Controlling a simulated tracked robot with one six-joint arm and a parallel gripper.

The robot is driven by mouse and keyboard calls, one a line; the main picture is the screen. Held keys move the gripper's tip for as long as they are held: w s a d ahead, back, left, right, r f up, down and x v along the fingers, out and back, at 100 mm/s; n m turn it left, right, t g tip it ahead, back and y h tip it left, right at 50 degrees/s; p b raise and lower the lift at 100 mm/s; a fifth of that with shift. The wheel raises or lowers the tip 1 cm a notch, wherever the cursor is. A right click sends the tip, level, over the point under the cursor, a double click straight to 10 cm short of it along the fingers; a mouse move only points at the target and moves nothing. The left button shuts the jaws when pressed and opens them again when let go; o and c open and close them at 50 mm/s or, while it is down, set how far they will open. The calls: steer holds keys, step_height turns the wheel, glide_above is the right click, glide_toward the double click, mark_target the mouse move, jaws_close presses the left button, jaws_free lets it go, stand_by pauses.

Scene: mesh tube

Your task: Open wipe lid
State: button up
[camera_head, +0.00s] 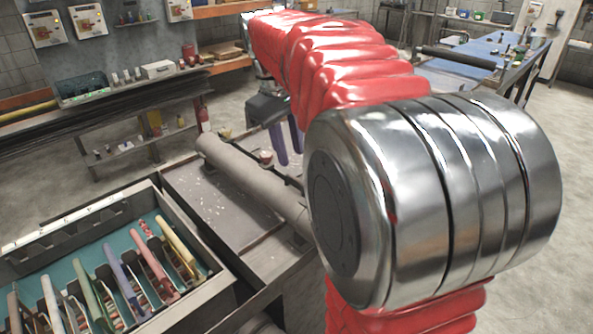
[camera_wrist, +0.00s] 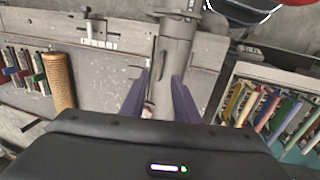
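My gripper (camera_head: 288,150) has two purple fingers and hangs above the workbench near the grey tube, left of my red arm. In the wrist view its fingers (camera_wrist: 161,88) are apart and the gripper is open. The grey tube (camera_wrist: 175,52) runs from the top of the wrist view down toward the gap between the fingers. It lies across the bench in the head view (camera_head: 246,178), its right end hidden behind my arm. A small pale cup-like thing (camera_head: 266,157) is by the tube, close to the fingers. I cannot make out a wipe lid for certain.
A tray with several coloured-handled tools (camera_head: 225,279) stands at the front left; it also shows at the wrist view's right (camera_wrist: 234,76). A shelf (camera_head: 130,93) is behind. The grey bench top (camera_head: 198,196) has bare room.

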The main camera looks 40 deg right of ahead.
mark_target(295, 180)
steer(key=f, duration=0.3)
steer(key=d+f, duration=0.1)
steer(key=f, duration=0.3)
steer(key=shift+w+d+f, duration=0.1)
steer(key=shift+d+f, duration=0.05)
steer(key=shift+d, duration=0.05)
steer(key=shift+c, duration=0.4)
jaws_close()
steer(key=shift+d, duration=0.2)
steer(key=shift+a, duration=0.15)
